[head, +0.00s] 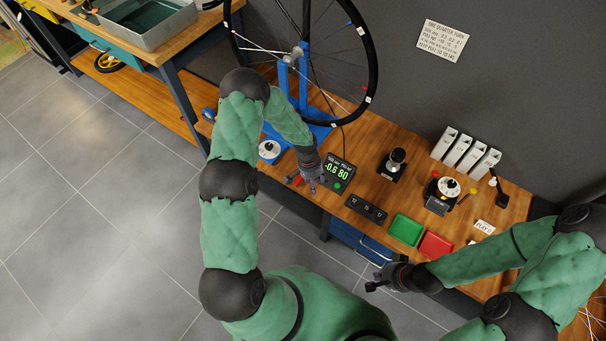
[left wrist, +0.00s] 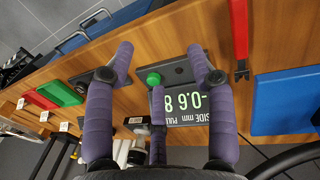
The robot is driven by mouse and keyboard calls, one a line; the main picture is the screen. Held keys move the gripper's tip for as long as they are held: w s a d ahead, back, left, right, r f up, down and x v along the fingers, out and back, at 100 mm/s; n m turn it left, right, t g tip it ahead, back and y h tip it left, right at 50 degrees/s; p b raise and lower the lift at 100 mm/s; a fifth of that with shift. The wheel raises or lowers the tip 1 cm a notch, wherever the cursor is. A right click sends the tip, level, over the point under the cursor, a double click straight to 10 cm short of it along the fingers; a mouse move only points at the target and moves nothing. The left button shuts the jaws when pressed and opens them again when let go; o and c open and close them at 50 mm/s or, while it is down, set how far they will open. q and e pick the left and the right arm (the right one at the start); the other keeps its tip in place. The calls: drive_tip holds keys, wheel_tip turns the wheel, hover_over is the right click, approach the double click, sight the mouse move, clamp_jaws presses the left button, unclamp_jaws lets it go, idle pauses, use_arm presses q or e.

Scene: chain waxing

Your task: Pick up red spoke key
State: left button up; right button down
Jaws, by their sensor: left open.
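The red spoke key (left wrist: 240,38) lies on the wooden bench in the left wrist view, with a long red handle and a forked end. In the head view a small red piece (head: 298,181) that looks like it shows just left of my left gripper (head: 312,187). In the left wrist view my left gripper (left wrist: 158,68) is open and empty, its purple fingers spread over the display unit. The key is to the right of these fingers, apart from them. My right gripper (head: 374,286) hangs in front of the bench edge, away from the key; its fingers are too small to read.
The display unit (head: 339,173) with a green button stands beside the key. The blue wheel stand (head: 292,85) holds a wheel (head: 373,58) behind. A dark button panel (head: 366,208), green tray (head: 405,229) and red tray (head: 435,245) lie to the right.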

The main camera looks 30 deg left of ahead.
use_arm(q)
drive_tip(key=w+a+r+y, duration=0.2)
drive_tip(key=w+a, duration=0.3)
drive_tip(key=a, duration=0.3)
drive_tip(key=f, duration=0.1)
drive_tip(key=f+b, duration=0.1)
drive_tip(key=f, duration=0.2)
drive_tip(key=shift+w+f, duration=0.25)
drive_tip(key=shift+f, duration=0.05)
drive_tip(key=shift+s+d+f+b, duration=0.15)
drive_tip(key=shift+f+b, duration=0.35)
drive_tip(key=shift+f, duration=0.85)
drive_tip(key=shift+w+d+f+b, duration=0.15)
drive_tip(key=shift+f+b, duration=0.35)
drive_tip(key=shift+f, duration=0.85)
drive_tip(key=shift+s, duration=0.1)
drive_tip(key=shift+m, duration=0.3)
clamp_jaws()
